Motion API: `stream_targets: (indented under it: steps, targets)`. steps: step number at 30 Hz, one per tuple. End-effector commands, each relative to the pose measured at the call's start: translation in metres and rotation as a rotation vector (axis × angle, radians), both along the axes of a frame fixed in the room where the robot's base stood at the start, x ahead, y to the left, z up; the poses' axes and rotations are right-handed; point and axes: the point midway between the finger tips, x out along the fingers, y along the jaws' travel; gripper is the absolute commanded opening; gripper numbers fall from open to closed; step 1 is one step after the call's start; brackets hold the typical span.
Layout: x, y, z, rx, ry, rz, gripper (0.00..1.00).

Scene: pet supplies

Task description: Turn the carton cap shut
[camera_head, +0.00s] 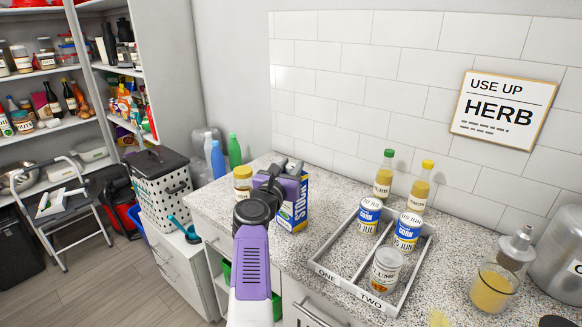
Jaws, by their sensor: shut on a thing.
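A blue and white stock carton (297,207) stands upright on the speckled counter, behind and to the right of my purple arm. My gripper (291,165) is at the top of the carton, shut on its cap. The cap itself is hidden behind the gripper, so how far it is turned cannot be seen. My arm also covers the carton's left part.
A jar with a yellow lid (243,181) stands just left of the carton. A glass dispenser (493,287) and metal pot (563,258) stand at far right. The tiled wall bounds the back.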

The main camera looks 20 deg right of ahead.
Motion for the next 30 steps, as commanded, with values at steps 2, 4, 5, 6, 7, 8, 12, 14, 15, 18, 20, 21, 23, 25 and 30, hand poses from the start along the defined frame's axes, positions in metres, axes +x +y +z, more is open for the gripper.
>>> stream_targets:
  steps: [2, 4, 5, 6, 7, 8, 12, 14, 15, 18, 20, 21, 23, 25, 30]
  targets:
    - [0.0, 0.002, 0.001, 0.0, -0.001, 0.003, 0.36]
    - [0.0, 0.001, 0.001, 0.0, -0.001, 0.003, 0.5]
    - [0.0, 0.001, 0.001, 0.001, -0.001, 0.003, 0.52]
    - [0.0, 0.001, 0.0, 0.001, -0.001, 0.002, 0.52]
    - [0.0, 0.001, 0.0, 0.001, -0.001, 0.002, 0.52]
    - [0.0, 0.001, 0.0, 0.001, -0.001, 0.002, 0.52]
    - [0.0, 0.001, 0.0, 0.0, 0.0, 0.001, 0.52]
    - [0.0, 0.001, 0.0, 0.0, 0.0, 0.001, 0.52]
    - [-0.001, 0.002, 0.0, 0.001, -0.001, 0.001, 0.52]
    - [-0.007, 0.006, 0.001, 0.001, -0.002, 0.002, 0.52]
    - [-0.012, 0.011, 0.001, 0.0, -0.001, 0.003, 0.52]
    - [-0.017, 0.014, 0.001, 0.001, -0.002, 0.003, 0.52]
    - [-0.024, 0.019, 0.0, -0.001, -0.001, 0.003, 0.52]
    - [-0.033, 0.026, 0.0, 0.001, -0.002, 0.004, 0.52]
    - [-0.051, 0.038, 0.0, 0.0, -0.001, 0.004, 0.52]
